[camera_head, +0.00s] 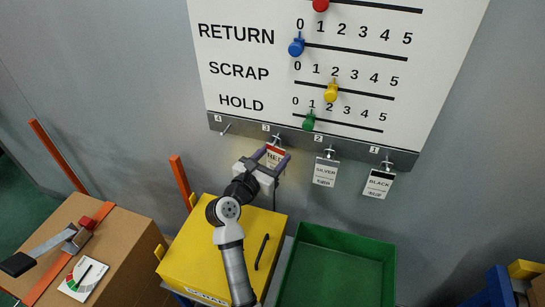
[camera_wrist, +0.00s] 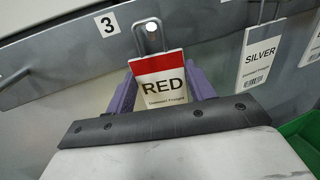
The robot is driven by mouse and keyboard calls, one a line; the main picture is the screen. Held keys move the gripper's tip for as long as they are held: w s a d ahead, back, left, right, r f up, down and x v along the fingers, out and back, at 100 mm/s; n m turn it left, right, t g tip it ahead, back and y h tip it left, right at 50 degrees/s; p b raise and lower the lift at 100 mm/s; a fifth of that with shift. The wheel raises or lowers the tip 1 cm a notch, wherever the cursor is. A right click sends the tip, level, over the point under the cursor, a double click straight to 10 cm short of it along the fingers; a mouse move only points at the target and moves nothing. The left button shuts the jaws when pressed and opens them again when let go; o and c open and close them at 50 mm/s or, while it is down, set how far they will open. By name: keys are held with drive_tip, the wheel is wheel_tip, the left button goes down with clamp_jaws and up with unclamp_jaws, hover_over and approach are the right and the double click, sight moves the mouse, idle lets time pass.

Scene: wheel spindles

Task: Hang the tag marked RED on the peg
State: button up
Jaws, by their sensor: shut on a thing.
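The tag marked RED (camera_wrist: 160,88) is a white card with a red band at its top, upright and facing me in the wrist view; it also shows in the head view (camera_head: 275,154). My gripper (camera_head: 271,157) is shut on it, with the purple fingers at the card's two side edges. A wire loop (camera_wrist: 149,36) rises from the tag's top and overlaps the peg beside label 3 (camera_wrist: 153,27). I cannot tell whether the loop is around that peg or in front of it. The peg by label 4 (camera_head: 225,129) is bare.
The SILVER tag (camera_head: 325,172) and BLACK tag (camera_head: 379,184) hang from pegs to the right on the grey rail (camera_head: 350,153). A white slider board (camera_head: 420,60) is above. A yellow box (camera_head: 205,255) and a green bin (camera_head: 340,270) stand below.

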drive_tip(key=o, duration=1)
drive_tip(key=shift+o, duration=0.2)
